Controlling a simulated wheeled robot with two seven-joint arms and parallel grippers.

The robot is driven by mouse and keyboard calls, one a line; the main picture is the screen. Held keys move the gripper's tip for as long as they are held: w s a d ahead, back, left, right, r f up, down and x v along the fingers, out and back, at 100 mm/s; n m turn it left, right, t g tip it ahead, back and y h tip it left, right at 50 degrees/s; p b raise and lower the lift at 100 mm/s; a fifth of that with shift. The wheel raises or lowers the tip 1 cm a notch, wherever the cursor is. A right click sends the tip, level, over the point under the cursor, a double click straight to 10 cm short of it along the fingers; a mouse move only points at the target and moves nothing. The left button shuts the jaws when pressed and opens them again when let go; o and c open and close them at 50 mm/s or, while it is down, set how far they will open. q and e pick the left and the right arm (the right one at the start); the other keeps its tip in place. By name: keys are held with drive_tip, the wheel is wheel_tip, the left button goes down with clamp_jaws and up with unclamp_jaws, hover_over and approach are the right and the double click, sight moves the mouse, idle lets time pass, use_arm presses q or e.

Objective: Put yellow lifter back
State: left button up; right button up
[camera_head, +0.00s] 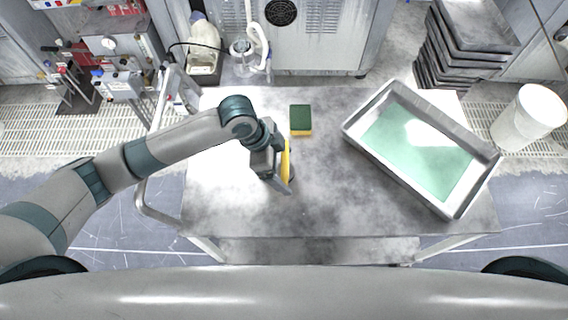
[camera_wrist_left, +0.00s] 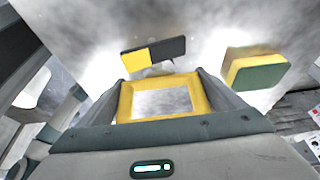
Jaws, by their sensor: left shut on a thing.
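The yellow lifter (camera_head: 286,158) is in my left gripper (camera_head: 277,176), above the left-middle part of the table in the head view. In the left wrist view its yellow rectangular frame (camera_wrist_left: 125,104) sits between the two fingers of the left gripper (camera_wrist_left: 162,95), which is shut on it. A black and yellow bar (camera_wrist_left: 170,48) shows just beyond the frame; I cannot tell whether it is part of the lifter. The arm partly hides the lifter in the head view, and its height over the table is unclear. My right gripper is not in view.
A green and yellow sponge (camera_head: 300,118) lies on the table (camera_head: 330,215) behind the gripper; it also shows in the left wrist view (camera_wrist_left: 256,72). A grey tray (camera_head: 372,165) with green liquid stands at the right. The table's front middle is clear.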

use_arm(q)
drive_tip(key=shift+f, duration=0.2)
drive_tip(key=shift+f, duration=0.15)
drive_tip(key=o, duration=1.7)
drive_tip(key=b+v, duration=0.2)
drive_tip(key=v, duration=1)
drive_tip(key=shift+b, duration=0.3)
